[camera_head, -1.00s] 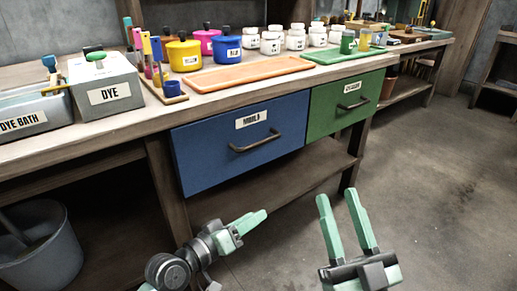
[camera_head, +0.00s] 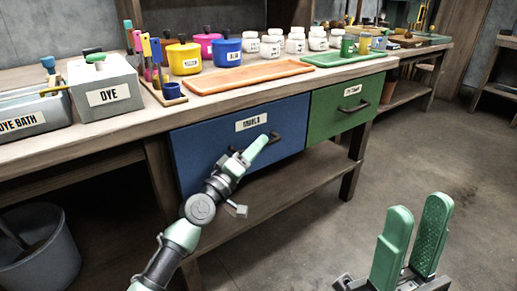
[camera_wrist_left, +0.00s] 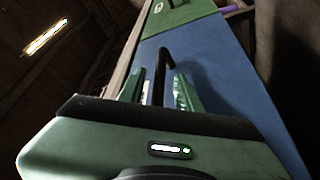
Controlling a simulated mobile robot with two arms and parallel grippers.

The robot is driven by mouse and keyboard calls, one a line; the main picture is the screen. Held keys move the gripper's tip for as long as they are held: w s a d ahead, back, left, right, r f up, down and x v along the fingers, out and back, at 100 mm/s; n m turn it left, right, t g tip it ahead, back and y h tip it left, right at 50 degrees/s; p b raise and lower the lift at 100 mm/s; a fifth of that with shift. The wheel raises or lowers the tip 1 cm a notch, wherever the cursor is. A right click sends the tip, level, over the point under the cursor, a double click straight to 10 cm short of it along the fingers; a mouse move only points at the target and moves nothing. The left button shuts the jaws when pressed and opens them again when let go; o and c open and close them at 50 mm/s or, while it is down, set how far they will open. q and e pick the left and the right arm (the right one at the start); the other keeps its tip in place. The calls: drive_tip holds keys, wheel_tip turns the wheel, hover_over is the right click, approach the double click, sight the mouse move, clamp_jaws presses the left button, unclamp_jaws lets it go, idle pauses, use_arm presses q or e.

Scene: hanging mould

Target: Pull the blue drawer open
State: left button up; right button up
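The blue drawer (camera_head: 200,150) sits under the bench top with its front level with the green drawer's, so it looks closed. Its dark bar handle (camera_head: 277,137) is partly hidden by my left gripper (camera_head: 262,142), which is at the drawer front. In the left wrist view the blue front (camera_wrist_left: 218,70) fills the right side. The handle (camera_wrist_left: 161,68) shows between the two spread green fingers of the left gripper (camera_wrist_left: 157,88); contact cannot be told. My right gripper (camera_head: 419,210) is open and empty, low at the right, away from the drawers.
The green drawer (camera_head: 330,112) is closed to the right. The bench top holds dye pots, white jars, an orange tray (camera_head: 245,77) and a grey DYE box (camera_head: 105,88). A lower shelf (camera_head: 300,178) runs below the drawers. A bucket (camera_head: 40,250) stands lower left. The floor at right is clear.

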use_arm(q)
drive_tip(key=shift+w+d+r, duration=0.1)
drive_tip(key=shift+w+d, duration=0.2)
drive_tip(key=shift+w, duration=0.05)
clamp_jaws()
idle(1.2)
